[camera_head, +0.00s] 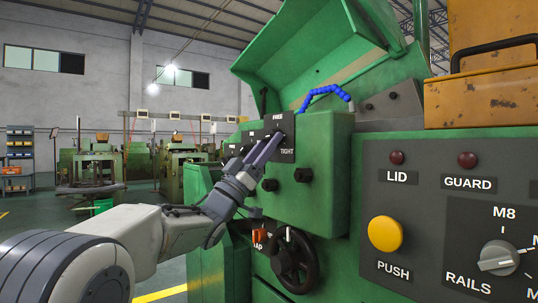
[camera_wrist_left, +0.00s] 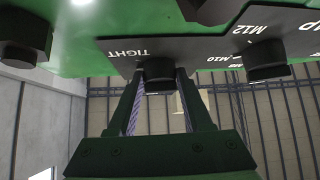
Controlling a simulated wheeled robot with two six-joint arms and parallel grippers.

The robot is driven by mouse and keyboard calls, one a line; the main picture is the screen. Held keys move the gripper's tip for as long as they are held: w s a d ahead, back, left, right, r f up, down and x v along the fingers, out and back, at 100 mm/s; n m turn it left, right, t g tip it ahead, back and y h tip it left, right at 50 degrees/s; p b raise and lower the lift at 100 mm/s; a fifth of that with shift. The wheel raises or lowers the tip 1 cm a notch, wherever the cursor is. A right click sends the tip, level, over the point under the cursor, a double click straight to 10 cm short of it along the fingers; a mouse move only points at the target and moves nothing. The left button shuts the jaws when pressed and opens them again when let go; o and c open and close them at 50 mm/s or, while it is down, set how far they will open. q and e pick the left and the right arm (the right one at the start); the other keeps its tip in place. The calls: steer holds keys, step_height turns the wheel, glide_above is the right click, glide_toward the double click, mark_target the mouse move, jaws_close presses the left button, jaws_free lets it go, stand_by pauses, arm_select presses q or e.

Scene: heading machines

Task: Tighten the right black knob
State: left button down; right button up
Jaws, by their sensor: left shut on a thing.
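A black knob (camera_wrist_left: 160,74) sits by the upside-down TIGHT label in the left wrist view. My left gripper (camera_wrist_left: 159,100) is shut on it, one finger on each side. In the head view my left gripper (camera_head: 273,143) reaches the black label plate (camera_head: 286,127) marked FREE and TIGHT on the green machine. There the fingers cover the held knob, and its exact angle cannot be told. My right gripper is not in view.
Other black knobs (camera_head: 303,175) stick out below the plate, and another (camera_wrist_left: 265,60) shows beside the held one. A black handwheel (camera_head: 295,262) and an orange handle (camera_head: 259,236) lie lower. A grey control panel (camera_head: 440,235) stands right; the open green lid (camera_head: 310,50) is above.

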arm_select(q)
steer(key=shift+w+a+m+g+h+p, duration=0.15)
steer(key=shift+m+g+h+p, duration=0.55)
steer(key=shift+m+g, duration=1.7)
steer(key=shift+w+a+m+g+h+p, duration=0.15)
steer(key=shift+m+g+h+p, duration=0.3)
steer(key=shift+m+g+h, duration=1.25)
steer(key=shift+w+a+m+g+h+p, duration=0.15)
steer(key=shift+m+g+p, duration=0.4)
steer(key=shift+m+g, duration=2.45)
steer(key=shift+d+m+t, duration=0.1)
steer(key=shift+m+t, duration=0.2)
steer(key=shift+m, duration=0.4)
steer(key=shift+c, duration=1.6)
jaws_free()
steer(key=v, duration=1)
steer(key=shift+f, duration=0.15)
